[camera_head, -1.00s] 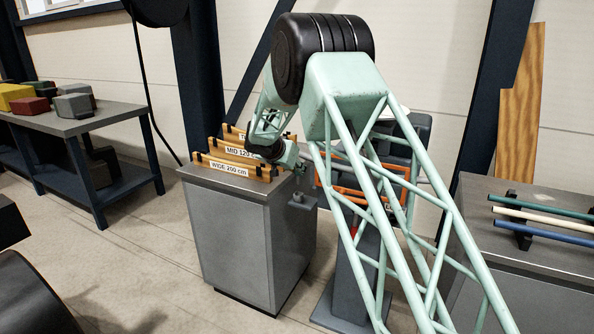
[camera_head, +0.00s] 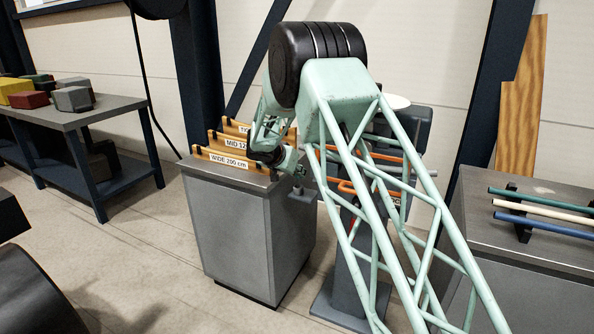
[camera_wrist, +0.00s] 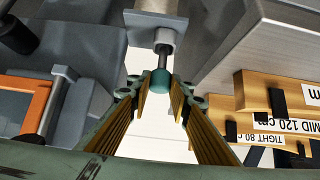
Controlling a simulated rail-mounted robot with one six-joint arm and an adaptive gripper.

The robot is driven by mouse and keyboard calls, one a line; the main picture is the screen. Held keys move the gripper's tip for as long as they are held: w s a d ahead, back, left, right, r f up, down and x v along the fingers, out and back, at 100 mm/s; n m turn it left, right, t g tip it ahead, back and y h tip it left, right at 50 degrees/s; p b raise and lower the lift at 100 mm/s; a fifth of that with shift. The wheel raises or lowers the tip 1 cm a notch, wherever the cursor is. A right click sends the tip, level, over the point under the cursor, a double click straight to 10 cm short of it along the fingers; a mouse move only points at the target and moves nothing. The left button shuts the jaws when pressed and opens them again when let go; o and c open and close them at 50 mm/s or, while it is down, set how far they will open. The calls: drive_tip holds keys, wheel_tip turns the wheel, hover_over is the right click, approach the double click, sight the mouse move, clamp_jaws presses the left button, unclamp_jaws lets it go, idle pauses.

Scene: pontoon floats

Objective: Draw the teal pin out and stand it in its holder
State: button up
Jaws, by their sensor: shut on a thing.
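The teal pin shows in the wrist view as a round teal head (camera_wrist: 161,80) with a thin metal shaft beyond it. My gripper (camera_wrist: 160,92) is shut on the head, with its gold-padded fingers on both sides. The shaft points at a grey block holder (camera_wrist: 166,37) fixed at the side of the grey cabinet. I cannot tell how far the shaft sits inside it. In the head view my gripper (camera_head: 299,172) is at the cabinet's right edge, just above the grey holder (camera_head: 303,194); the pin cannot be made out there.
The grey cabinet (camera_head: 240,230) carries wooden racks labelled by width (camera_head: 230,163). An orange frame (camera_head: 350,188) on a grey stand is close to the right. A bench with coloured rods (camera_head: 540,208) stands at far right, and a table with blocks (camera_head: 72,120) at left.

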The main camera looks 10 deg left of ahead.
drive_tip(key=shift+f, duration=1.1)
drive_tip(key=shift+f, duration=0.1)
drive_tip(key=o, duration=1.1)
drive_tip(key=shift+c, duration=0.2)
drive_tip(key=shift+s, duration=0.1)
drive_tip(key=v, duration=1.2)
drive_tip(key=shift+a, duration=0.1)
